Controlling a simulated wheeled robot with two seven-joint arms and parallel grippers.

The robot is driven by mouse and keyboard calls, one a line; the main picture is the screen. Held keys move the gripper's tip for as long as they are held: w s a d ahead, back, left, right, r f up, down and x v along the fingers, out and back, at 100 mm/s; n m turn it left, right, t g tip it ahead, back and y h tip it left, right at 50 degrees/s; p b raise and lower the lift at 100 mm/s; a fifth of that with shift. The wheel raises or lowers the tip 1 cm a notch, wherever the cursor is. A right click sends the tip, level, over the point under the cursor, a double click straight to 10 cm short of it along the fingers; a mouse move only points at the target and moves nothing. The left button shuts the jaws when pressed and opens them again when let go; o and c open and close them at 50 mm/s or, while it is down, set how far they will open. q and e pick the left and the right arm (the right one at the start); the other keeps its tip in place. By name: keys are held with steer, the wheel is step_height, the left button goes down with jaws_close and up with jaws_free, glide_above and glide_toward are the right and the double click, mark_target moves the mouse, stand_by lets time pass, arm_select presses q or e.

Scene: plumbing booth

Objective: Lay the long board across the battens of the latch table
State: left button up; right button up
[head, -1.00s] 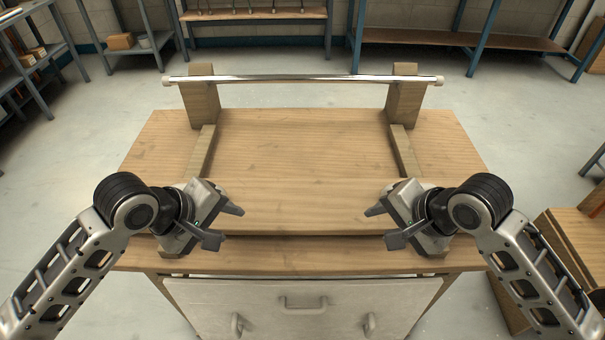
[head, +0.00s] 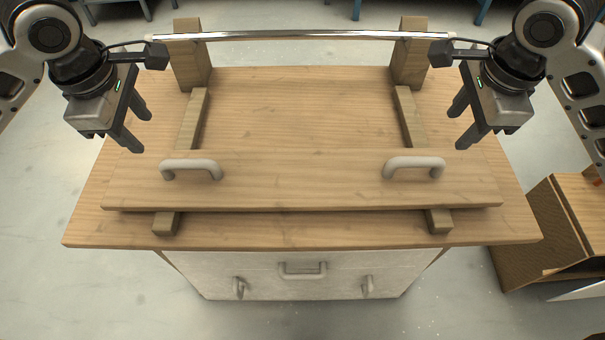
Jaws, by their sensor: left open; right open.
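The long board (head: 300,182) is pale wood with two grey handles, the left handle (head: 191,167) and the right handle (head: 414,166). It lies flat across the left batten (head: 193,118) and the right batten (head: 409,118), near the front of the latch table (head: 300,237). Both battens' front ends show beyond its front edge. My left gripper (head: 140,132) is open and empty, up and left of the left handle. My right gripper (head: 457,131) is open and empty, up and right of the right handle. Neither touches the board.
A shiny rod (head: 300,35) spans the left post (head: 190,62) and right post (head: 410,60) at the table's back. A drawer front (head: 300,285) with handles is below. A wooden box (head: 545,235) stands at the right. The tabletop between the battens, behind the board, is clear.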

mark_target(170, 161)
arm_select(q)
steer(key=w+f, duration=0.1)
steer(key=f, duration=0.3)
steer(key=w+f, duration=0.1)
steer(key=f, duration=0.9)
steer(key=shift+w+f, duration=0.15)
steer(key=shift+w, duration=0.25)
arm_select(e)
steer(key=w+f, duration=0.1)
steer(key=f, duration=0.3)
steer(key=w+f, duration=0.1)
steer(key=f, duration=0.9)
steer(key=shift+w+f, duration=0.1)
steer(key=shift+w, duration=0.3)
arm_select(q)
jaws_close()
arm_select(e)
jaws_close()
arm_select(q)
steer(key=shift+w, duration=0.1)
arm_select(e)
steer(key=shift+w, duration=0.1)
